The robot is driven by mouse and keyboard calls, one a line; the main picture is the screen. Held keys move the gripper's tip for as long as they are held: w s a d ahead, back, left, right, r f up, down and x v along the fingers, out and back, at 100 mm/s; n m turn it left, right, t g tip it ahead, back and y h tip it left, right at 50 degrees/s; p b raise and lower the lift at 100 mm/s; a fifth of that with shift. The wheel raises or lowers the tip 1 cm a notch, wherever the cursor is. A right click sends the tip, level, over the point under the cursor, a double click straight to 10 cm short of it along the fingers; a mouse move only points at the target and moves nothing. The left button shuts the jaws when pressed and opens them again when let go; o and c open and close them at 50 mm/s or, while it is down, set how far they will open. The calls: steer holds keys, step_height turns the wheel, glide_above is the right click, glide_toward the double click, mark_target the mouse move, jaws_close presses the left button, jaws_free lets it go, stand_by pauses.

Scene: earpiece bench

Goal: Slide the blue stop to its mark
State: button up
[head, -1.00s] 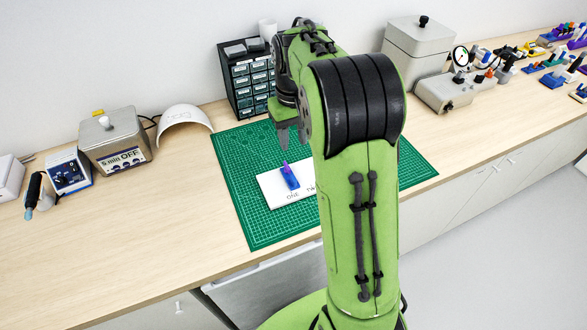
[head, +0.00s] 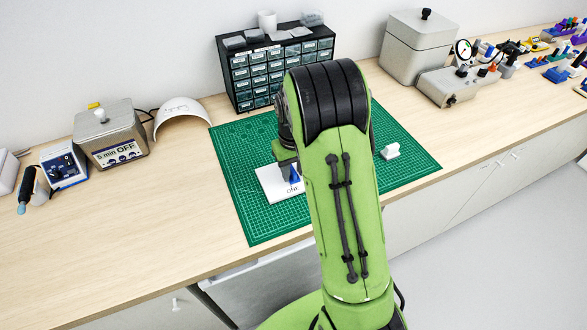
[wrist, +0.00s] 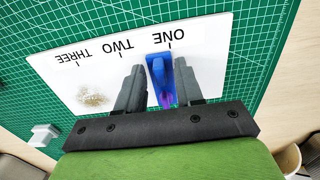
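The blue stop (wrist: 160,75) lies on a white plate (wrist: 215,65) in the wrist view, at the tick labelled ONE. It has a purple patch near its gripper end. The plate also carries ticks labelled TWO and THREE, and a brownish smudge below them. My gripper (wrist: 160,80) has one finger on each side of the stop, both very close to it. Whether both fingers press on it cannot be told. In the head view, part of the blue stop (head: 295,174) and the plate (head: 270,187) show; my arm hides the rest and most of the gripper.
The plate lies on a green cutting mat (head: 235,160). A small white block (head: 390,151) stands on the mat to the right. A black drawer cabinet (head: 240,85) stands behind, and a grey timer box (head: 118,140) stands left. Bare bench lies at the front left.

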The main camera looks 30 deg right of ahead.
jaws_close()
stand_by(1.2)
